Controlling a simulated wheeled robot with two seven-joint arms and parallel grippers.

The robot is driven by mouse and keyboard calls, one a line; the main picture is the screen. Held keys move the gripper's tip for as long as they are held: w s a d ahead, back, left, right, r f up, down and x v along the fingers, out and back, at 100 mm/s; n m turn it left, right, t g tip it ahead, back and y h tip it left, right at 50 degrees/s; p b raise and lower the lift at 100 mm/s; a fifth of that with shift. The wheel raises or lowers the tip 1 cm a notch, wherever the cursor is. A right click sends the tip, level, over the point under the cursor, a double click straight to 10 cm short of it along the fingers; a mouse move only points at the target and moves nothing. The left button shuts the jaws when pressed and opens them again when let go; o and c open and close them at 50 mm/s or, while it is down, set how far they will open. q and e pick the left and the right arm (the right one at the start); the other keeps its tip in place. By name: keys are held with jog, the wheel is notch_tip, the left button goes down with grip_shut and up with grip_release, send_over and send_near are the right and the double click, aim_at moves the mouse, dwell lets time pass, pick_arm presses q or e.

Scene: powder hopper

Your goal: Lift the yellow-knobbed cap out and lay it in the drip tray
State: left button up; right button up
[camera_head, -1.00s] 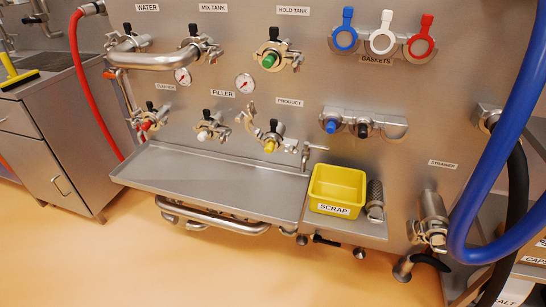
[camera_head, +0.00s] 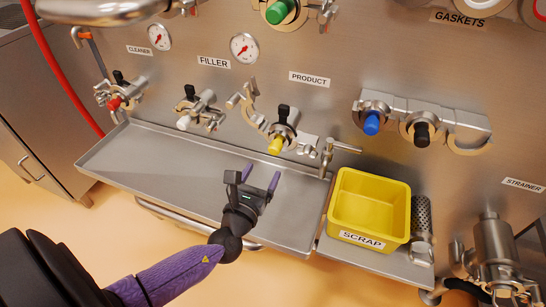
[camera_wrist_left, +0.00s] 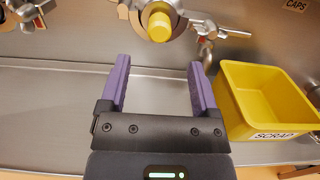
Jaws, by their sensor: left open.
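The yellow-knobbed cap (camera_head: 275,146) sits in the port under the PRODUCT label, on the steel panel; its knob (camera_wrist_left: 160,27) shows at the top of the left wrist view. An opened clamp (camera_head: 243,98) appears to hang beside that port. The drip tray (camera_head: 140,158) is a long steel shelf below the ports, with nothing seen lying in it. My left gripper (camera_head: 261,177) is open and empty over the tray, below and apart from the yellow knob. Its purple fingers (camera_wrist_left: 159,84) point toward the panel. My right gripper is not in view.
A yellow SCRAP bin (camera_head: 368,210) stands right of the tray, beside a perforated strainer tube (camera_head: 421,219). A small valve (camera_head: 328,154) sticks out right of the PRODUCT port. Blue (camera_head: 371,123) and black (camera_head: 421,134) caps sit in a rack further right.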

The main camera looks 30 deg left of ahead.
aim_at(273, 153)
pick_arm(q)
jog(key=b+x, duration=0.1)
jog(key=x, duration=0.3)
jog(key=b+x, duration=0.1)
jog(key=x, duration=0.3)
jog(key=shift+w+a+f, duration=0.1)
jog(key=shift+w+f, duration=0.05)
jog(key=shift+f, duration=0.05)
jog(key=shift+w+r+b, duration=0.1)
jog(key=shift+w+b, duration=0.2)
jog(key=shift+w, duration=0.05)
jog(key=c, duration=0.8)
grip_shut()
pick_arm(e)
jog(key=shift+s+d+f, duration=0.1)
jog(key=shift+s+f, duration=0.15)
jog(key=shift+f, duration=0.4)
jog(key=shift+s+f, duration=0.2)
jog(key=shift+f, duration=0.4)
